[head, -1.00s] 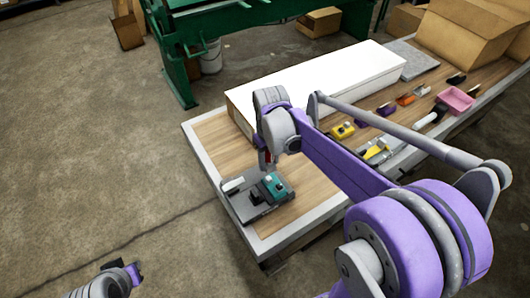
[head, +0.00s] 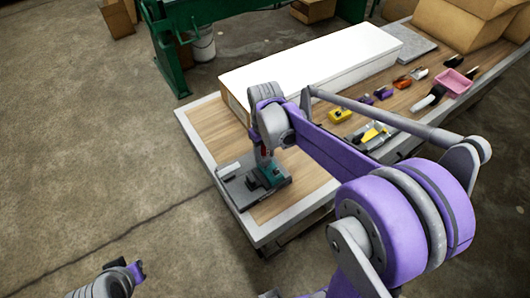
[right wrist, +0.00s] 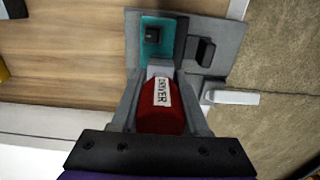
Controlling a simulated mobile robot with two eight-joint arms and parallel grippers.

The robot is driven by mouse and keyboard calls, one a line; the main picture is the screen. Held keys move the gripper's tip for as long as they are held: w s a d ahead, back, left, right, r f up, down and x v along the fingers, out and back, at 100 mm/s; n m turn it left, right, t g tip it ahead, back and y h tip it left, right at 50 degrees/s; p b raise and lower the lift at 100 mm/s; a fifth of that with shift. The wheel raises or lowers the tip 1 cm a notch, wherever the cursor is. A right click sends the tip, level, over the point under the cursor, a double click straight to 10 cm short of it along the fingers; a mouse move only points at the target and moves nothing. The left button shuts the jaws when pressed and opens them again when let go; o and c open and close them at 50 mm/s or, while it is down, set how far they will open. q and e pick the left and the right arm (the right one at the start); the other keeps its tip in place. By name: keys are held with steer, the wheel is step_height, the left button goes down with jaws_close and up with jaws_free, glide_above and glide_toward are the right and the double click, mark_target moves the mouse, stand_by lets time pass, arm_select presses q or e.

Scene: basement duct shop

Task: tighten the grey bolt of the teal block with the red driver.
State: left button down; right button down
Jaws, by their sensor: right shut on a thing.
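The teal block (head: 271,177) sits on a grey plate (head: 239,191) at the near left corner of the bench. It also shows at the top of the right wrist view (right wrist: 150,22), with a small dark square piece in it; I cannot tell whether that is the grey bolt. My right gripper (right wrist: 160,76) is shut on the red driver (right wrist: 160,118), whose handle carries a white label. In the head view my right gripper (head: 264,162) is close above the block. Whether the driver's tip touches the bolt is hidden. My left gripper (head: 137,271) is low at the left, away from the bench; its jaws are unclear.
A long white box (head: 320,66) lies behind the block. A yellow tool (head: 339,116), several other tools and a pink bin (head: 453,83) are further right. A green machine frame (head: 166,45) stands behind. The floor at left is clear.

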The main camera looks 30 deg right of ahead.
arm_select(q)
steer(key=shift+f, duration=0.1)
